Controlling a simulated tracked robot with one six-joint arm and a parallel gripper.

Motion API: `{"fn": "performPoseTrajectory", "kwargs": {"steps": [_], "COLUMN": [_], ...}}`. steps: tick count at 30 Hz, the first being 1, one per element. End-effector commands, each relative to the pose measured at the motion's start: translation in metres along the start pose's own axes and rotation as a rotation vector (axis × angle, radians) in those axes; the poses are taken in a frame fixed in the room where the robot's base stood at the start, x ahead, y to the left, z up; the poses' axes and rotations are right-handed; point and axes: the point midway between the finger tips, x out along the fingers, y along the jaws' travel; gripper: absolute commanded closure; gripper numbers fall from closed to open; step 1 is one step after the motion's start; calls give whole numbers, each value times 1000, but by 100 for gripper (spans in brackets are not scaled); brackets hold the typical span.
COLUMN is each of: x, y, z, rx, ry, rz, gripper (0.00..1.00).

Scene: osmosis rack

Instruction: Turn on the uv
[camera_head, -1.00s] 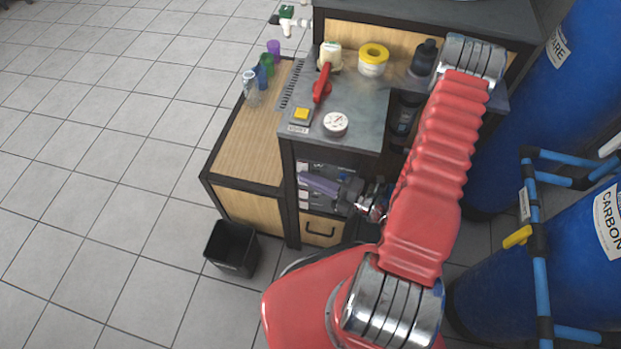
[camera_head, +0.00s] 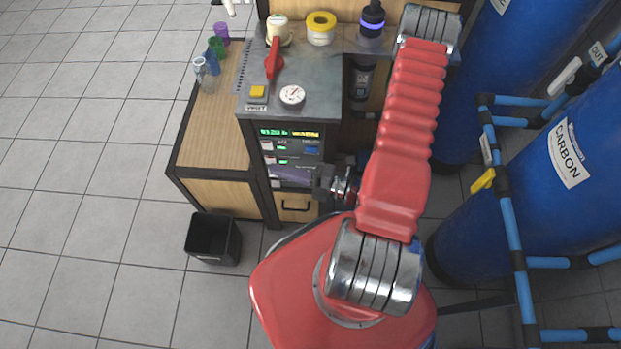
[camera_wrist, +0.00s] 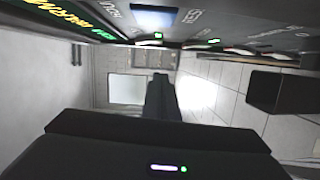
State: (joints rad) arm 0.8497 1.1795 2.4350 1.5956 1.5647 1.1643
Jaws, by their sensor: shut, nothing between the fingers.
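The control panel (camera_head: 297,150) is in the front of the grey-topped cabinet. Its display (camera_head: 290,132) is lit with green digits and yellow text that seems to read WARM. Below it are small green lights and a blue button (camera_head: 312,150). In the wrist view, the blue button (camera_wrist: 155,17) and green lights run along the top edge. In the wrist view my gripper (camera_wrist: 162,85) is shut and empty, apart from the blue button.
On the cabinet top are a red lever (camera_head: 273,62), a yellow button (camera_head: 257,91), a gauge (camera_head: 292,95) and a black bottle-shaped unit (camera_head: 371,17) with a glowing violet band. A black bin (camera_head: 213,237) stands at left. Blue tanks (camera_head: 565,170) and pipes are at right.

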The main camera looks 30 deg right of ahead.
Motion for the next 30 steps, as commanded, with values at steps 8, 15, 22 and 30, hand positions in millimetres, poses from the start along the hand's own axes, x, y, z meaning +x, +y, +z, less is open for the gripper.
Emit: {"fn": "performPoseTrajectory", "kwargs": {"steps": [8,15,22,30], "x": [-22,-41,-60,-79], "y": [-1,-2,-3,-4], "z": [1,1,1,1], "rx": [0,-1,-1,-1], "ry": [-4,-4,-3,-3], "rz": [0,1,1,1], "gripper": [100,100,100,100]}}
